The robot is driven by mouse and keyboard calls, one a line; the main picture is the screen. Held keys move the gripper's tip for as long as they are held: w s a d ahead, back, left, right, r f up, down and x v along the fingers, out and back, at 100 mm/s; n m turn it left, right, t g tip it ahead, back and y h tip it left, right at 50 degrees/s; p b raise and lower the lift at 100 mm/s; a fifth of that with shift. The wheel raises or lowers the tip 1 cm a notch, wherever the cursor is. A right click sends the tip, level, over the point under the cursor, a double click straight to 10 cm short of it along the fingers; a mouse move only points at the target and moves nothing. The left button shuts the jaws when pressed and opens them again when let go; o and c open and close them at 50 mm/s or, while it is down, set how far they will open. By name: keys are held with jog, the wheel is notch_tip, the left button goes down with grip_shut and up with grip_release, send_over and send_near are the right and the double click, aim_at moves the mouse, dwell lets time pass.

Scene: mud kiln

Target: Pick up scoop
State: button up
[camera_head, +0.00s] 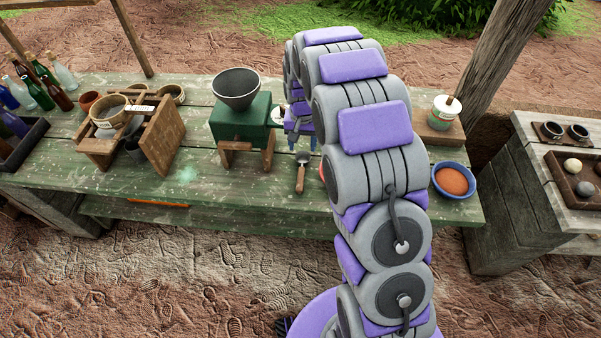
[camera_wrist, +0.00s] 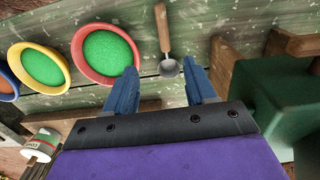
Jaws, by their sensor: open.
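The scoop (camera_head: 301,175) lies on the green wooden table (camera_head: 205,186), with its brown handle toward the table's front edge and its metal bowl toward the back. In the wrist view the scoop (camera_wrist: 165,30) is upright in the picture, with its bowl nearest my gripper. My gripper (camera_wrist: 160,84) has its two blue fingers apart and nothing between them; the scoop's bowl shows just beyond the fingertips. In the head view my gripper (camera_head: 302,142) points down behind the scoop, partly hidden by my arm.
A green grinder with a dark funnel (camera_head: 237,90) stands left of the scoop. In the wrist view, a red-rimmed bowl of green powder (camera_wrist: 106,52) and a yellow-rimmed one (camera_wrist: 40,66) sit on the other side. A blue bowl (camera_head: 453,181) is at the table's right end.

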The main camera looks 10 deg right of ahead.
aim_at(301, 174)
jog(key=f, duration=0.6)
jog(key=w+f+b, duration=0.1)
jog(key=f, duration=0.5)
jog(key=f+b, duration=0.1)
jog(key=f, duration=0.6)
jog(key=shift+w, duration=0.35)
grip_shut()
